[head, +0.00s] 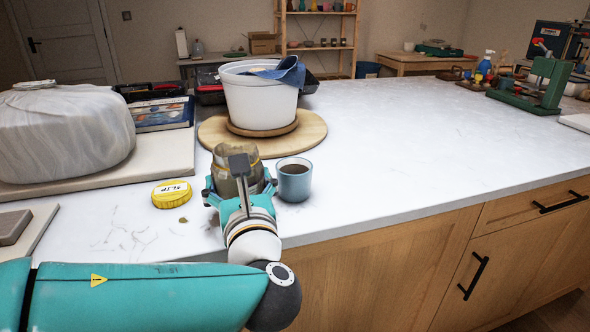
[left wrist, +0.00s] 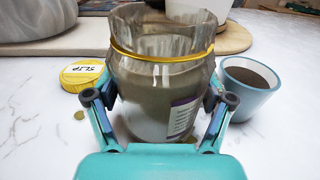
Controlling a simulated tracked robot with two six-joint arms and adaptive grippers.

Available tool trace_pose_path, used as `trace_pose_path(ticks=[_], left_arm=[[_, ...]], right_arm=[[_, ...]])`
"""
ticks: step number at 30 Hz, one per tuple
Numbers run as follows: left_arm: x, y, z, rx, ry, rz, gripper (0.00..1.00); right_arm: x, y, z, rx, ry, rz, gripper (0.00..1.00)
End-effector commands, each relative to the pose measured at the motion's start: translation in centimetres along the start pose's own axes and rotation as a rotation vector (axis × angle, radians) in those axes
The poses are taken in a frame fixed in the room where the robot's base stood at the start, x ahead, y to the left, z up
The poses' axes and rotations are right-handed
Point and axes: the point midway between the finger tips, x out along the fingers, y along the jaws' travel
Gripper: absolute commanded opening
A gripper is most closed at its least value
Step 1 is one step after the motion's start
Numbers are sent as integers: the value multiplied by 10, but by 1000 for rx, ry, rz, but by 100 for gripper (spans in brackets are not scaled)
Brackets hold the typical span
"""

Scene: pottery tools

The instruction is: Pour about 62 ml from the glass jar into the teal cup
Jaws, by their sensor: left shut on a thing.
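The glass jar (head: 226,172) stands upright at the counter's front edge, with a yellow band round its neck and grey-brown slip on its walls. In the left wrist view the jar (left wrist: 160,75) fills the middle, open at the top. My left gripper (head: 240,188) is shut on the jar, one finger on each side; the wrist view shows the fingers (left wrist: 160,102) against its glass. The teal cup (head: 294,181) stands just right of the jar, apart from the gripper, with dark brown content inside. It also shows at right in the wrist view (left wrist: 247,92). My right gripper is not in view.
The yellow SLIP lid (head: 173,194) lies left of the jar. A white bucket (head: 260,98) with a blue cloth stands on a round wooden board (head: 312,132) behind. A wrapped lump (head: 62,132) is at left.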

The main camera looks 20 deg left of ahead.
Motion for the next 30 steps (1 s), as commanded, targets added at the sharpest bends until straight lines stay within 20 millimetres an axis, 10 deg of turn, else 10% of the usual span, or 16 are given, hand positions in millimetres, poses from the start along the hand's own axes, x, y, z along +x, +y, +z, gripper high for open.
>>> trace_pose_path(ticks=[11, 30], left_arm=[[0, -2, 16, 48, 8, -1, 12], [4, -21, 62, 417, 104, -2, 12]], right_arm=[[-22, -8, 0, 0, 0, 0, 100], [-128, -46, 1, 0, 0, 0, 100]])
